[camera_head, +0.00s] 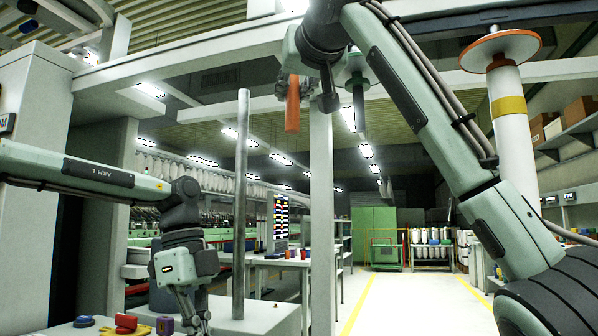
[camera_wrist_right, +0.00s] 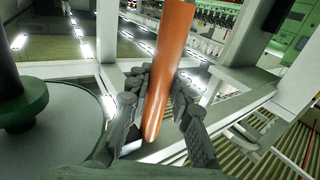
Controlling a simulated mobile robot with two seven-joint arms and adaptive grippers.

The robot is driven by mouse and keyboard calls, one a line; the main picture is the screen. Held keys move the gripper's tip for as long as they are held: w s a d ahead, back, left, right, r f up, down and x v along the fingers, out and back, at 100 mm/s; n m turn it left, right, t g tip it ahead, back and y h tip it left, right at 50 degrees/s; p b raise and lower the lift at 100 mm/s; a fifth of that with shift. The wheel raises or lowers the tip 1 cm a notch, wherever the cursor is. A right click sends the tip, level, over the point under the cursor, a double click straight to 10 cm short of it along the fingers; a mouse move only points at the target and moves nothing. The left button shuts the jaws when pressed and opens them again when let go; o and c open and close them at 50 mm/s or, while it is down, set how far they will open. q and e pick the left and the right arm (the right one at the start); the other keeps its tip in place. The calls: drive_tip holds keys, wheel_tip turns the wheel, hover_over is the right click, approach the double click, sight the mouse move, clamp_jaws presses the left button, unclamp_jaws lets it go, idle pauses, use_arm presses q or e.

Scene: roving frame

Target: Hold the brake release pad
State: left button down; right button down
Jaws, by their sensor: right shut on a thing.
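The brake release pad is, as far as I can tell, the long orange piece (camera_head: 292,104) hanging below the overhead beam in the head view. In the right wrist view the orange pad (camera_wrist_right: 170,62) runs between the two dark fingers. My right gripper (camera_head: 304,88) is up at the beam and shut on the pad, with a finger on each side of it. The arm partly hides the gripper in the head view. My left gripper (camera_head: 193,322) points down at the lower left, near a worktop; its finger opening is unclear.
A grey upright post (camera_head: 241,200) and a pale column (camera_head: 321,220) stand in the middle. A white bobbin (camera_head: 512,130) under an orange disc is at right. A red object (camera_head: 126,322) and a purple one (camera_head: 165,325) lie near the left gripper. The aisle floor (camera_head: 390,300) is clear.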

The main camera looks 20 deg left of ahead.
drive_tip(key=shift+s+a+r, duration=0.1)
drive_tip(key=shift+s+a, duration=0.05)
drive_tip(key=c, duration=1.3)
unclamp_jaws()
drive_tip(key=shift+a, duration=0.15)
drive_tip(key=v, duration=1.2)
use_arm(q)
drive_tip(key=d+p+v, duration=0.1)
drive_tip(key=p+v, duration=0.5)
drive_tip(key=v, duration=0.1)
drive_tip(key=shift+d+r+p, duration=0.3)
use_arm(e)
wheel_tip(320, 180, up, 6)
drive_tip(key=shift+r, duration=0.2)
